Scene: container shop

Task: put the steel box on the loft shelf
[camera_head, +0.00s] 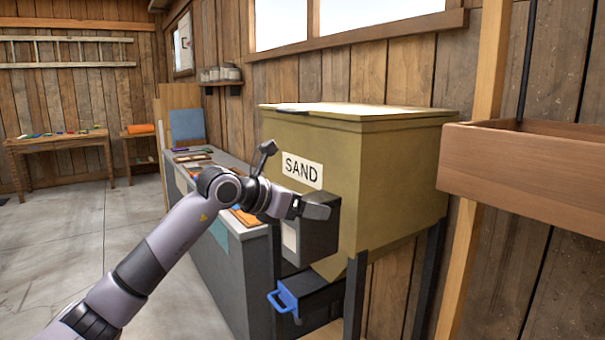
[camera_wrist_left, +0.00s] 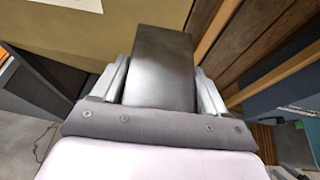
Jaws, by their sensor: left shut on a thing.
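My left gripper (camera_head: 312,208) is shut on a dark grey steel box (camera_head: 318,238). It holds the box in front of the olive bin marked SAND. In the left wrist view the steel box (camera_wrist_left: 160,70) sits between the two fingers of my left gripper (camera_wrist_left: 160,90). The gripper and wrist hide part of the box in the head view. I cannot tell for sure which thing is the loft shelf; a wooden shelf with a raised front board (camera_head: 530,172) hangs at the right. My right gripper is not in view.
The olive sand bin (camera_head: 400,165) stands on dark legs close behind the held box. A blue-handled dark container (camera_head: 318,300) is below. A grey counter (camera_head: 225,270) runs behind my arm. A wooden post (camera_head: 488,90) stands between bin and hanging shelf. The left floor is clear.

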